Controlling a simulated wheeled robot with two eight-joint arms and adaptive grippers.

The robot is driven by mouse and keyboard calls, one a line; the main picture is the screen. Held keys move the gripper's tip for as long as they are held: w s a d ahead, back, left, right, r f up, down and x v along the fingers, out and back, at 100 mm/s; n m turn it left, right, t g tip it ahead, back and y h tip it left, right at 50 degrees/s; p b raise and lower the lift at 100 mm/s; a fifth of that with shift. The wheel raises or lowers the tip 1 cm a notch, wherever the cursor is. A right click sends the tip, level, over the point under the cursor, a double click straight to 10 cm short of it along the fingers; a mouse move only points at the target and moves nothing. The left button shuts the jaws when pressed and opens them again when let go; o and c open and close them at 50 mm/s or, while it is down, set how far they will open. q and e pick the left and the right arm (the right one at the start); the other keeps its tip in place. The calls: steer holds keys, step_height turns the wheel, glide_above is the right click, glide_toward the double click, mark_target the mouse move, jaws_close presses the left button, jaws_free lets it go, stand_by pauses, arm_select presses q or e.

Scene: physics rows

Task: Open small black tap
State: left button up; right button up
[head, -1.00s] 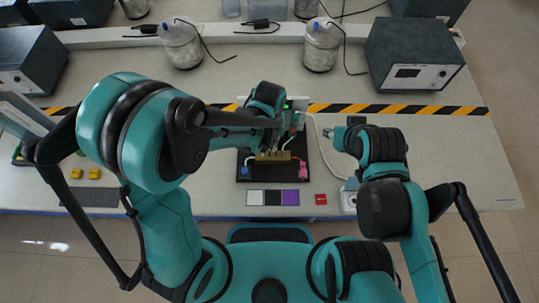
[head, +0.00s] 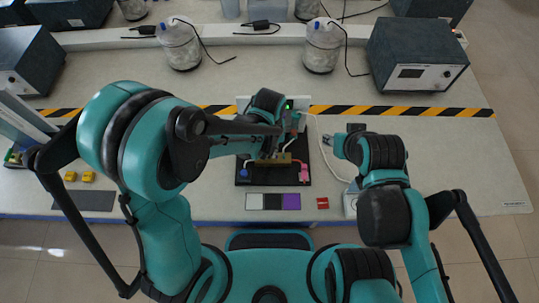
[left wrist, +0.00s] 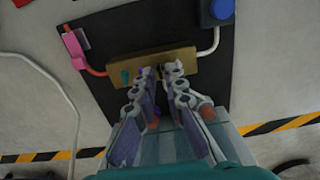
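A brass manifold block (left wrist: 165,65) is mounted on a black board in the left wrist view, and it shows in the head view (head: 270,159). A small teal handle (left wrist: 125,77) is on its left part in the wrist view. I cannot make out the small black tap; it may be hidden at my fingertips. My left gripper (left wrist: 160,72) has its fingertips at the block's near edge, close together with a narrow dark gap. Whether they hold anything is unclear. My right gripper (head: 327,140) is right of the board, apart from it, its opening too small to judge.
The black board (head: 242,176) carries a blue knob (left wrist: 221,9) and a pink fitting (left wrist: 75,42) joined by pipes. A white cable curves beside the board. Colour squares (head: 272,201) and a red piece (head: 322,203) lie in front. Grey instrument boxes stand behind.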

arm_select(q)
steer(key=shift+f+b, duration=0.8)
steer(key=shift+f, duration=0.1)
steer(key=shift+r, duration=0.4)
jaws_close()
steer(key=n, duration=0.3)
steer(key=shift+f+n, duration=0.1)
steer(key=shift+n, duration=0.3)
steer(key=n, duration=0.3)
steer(key=shift+b, duration=0.4)
